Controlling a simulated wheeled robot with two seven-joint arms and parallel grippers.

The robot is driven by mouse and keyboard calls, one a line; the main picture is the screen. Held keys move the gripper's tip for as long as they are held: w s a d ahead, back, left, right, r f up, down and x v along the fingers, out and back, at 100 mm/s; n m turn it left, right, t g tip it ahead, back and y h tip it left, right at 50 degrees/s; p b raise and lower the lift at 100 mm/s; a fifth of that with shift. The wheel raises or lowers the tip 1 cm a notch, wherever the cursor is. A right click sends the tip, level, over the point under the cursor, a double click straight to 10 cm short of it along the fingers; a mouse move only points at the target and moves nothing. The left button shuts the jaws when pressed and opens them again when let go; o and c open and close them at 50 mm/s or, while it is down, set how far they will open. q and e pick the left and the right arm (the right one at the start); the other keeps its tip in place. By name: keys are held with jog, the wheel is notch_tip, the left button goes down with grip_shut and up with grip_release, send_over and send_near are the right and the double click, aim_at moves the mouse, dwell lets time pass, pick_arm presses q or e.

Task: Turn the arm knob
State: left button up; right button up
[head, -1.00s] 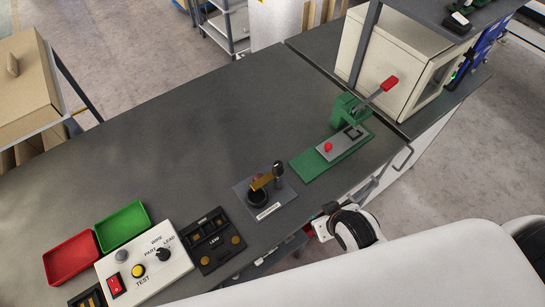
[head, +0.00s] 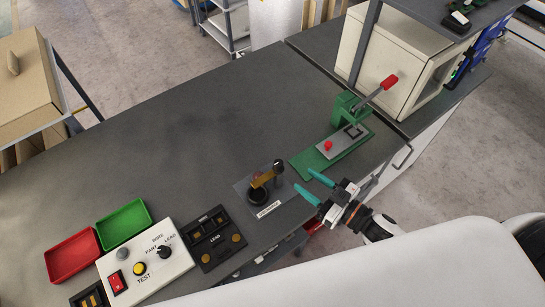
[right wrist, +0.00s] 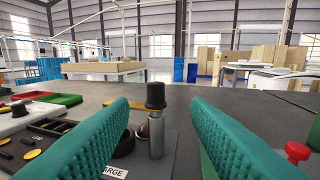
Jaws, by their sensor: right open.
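The arm knob (head: 278,165) is a black cap on a short metal post, standing at the right of a small grey plate (head: 246,187) on the workbench. A brass-coloured arm (head: 263,180) reaches from it over a round black base (head: 258,198). My right gripper (head: 304,180) is open, its teal fingers pointing at the post from the right, a short way off. In the right wrist view the knob (right wrist: 155,95) stands upright between the two fingers (right wrist: 160,112), ahead of them and apparently untouched. The plate's label is partly hidden there. My left gripper is not in view.
A green press (head: 345,112) with a red-tipped lever stands right of the plate. A black tray (head: 214,252), a white control box (head: 184,263) and red (head: 72,257) and green (head: 124,224) bins lie to the left. The bench (head: 190,140) behind is clear.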

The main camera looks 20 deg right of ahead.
aim_at(275, 161)
jog(key=shift+y, duration=0.4)
jog(key=p+x, duration=0.2)
jog(key=x, duration=1)
jog(key=shift+s+a+f+p, duration=0.1)
jog(key=shift+s+a+p, duration=0.1)
jog(key=shift+p, duration=0.15)
grip_shut()
